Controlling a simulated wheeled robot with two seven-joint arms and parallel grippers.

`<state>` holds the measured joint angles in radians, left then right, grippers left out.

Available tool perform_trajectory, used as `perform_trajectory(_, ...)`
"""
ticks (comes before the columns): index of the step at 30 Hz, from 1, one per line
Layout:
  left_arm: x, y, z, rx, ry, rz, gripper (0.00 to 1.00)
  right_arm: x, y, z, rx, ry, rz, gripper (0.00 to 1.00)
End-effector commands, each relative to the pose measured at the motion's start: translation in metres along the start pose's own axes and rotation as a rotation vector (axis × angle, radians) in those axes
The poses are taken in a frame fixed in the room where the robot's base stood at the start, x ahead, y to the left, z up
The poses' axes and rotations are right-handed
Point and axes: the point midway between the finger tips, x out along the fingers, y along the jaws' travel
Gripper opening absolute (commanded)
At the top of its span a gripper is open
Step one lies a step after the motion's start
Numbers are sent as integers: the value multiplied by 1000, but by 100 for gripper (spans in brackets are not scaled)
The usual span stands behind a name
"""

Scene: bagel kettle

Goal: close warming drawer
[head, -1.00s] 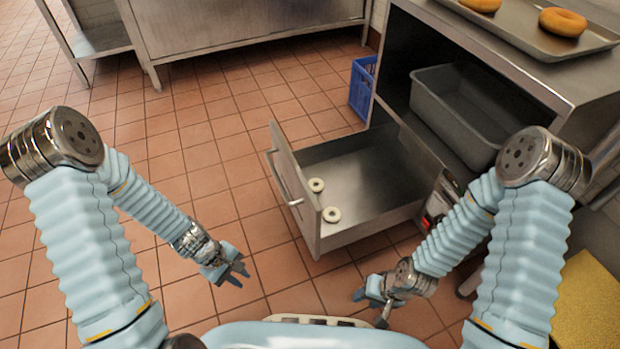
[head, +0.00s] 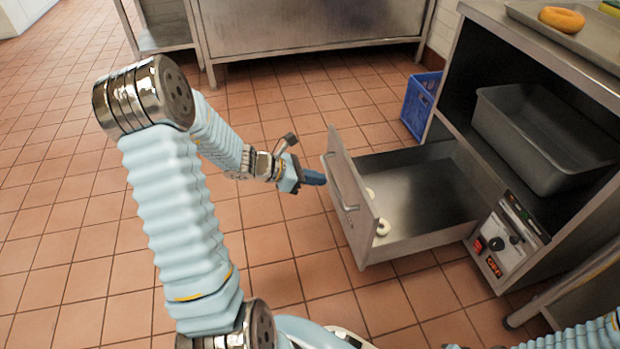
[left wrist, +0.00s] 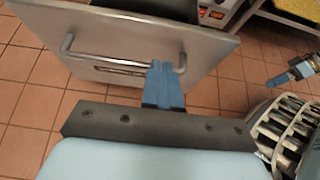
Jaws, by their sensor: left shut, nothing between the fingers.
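The warming drawer (head: 430,179) is pulled out of the steel cabinet, with two pale rings, like bagels, inside behind its front. Its front panel (head: 340,190) carries a bar handle (head: 343,187). My left gripper (head: 318,178) is shut and empty, just outside the drawer front at about handle height.
A grey bin (head: 545,140) sits on the shelf above the drawer. A control panel with a knob (head: 506,240) is right of the drawer. A blue crate (head: 421,104) stands behind it. A steel counter (head: 310,30) is at the back. Tiled floor to the left is free.

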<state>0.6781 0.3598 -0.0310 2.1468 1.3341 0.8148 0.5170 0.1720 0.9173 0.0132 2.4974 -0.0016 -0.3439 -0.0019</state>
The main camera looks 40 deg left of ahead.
Motion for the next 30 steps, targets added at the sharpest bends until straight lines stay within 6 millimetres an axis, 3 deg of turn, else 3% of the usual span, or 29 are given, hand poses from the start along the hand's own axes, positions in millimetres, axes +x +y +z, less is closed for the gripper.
perform_trajectory(6, 48, -1, -3, 0, 0, -3, 0, 13, 5, 0, 1, 3, 1, 43)
perform_trajectory(12, 71, -1, 14, 3, 1, -2, 0, 15, 6, -1, 1, 5, 1, 43)
perform_trajectory(30, 81, 0, 20, 1, 2, -1, 0, 16, 6, -1, 1, 5, 1, 43)
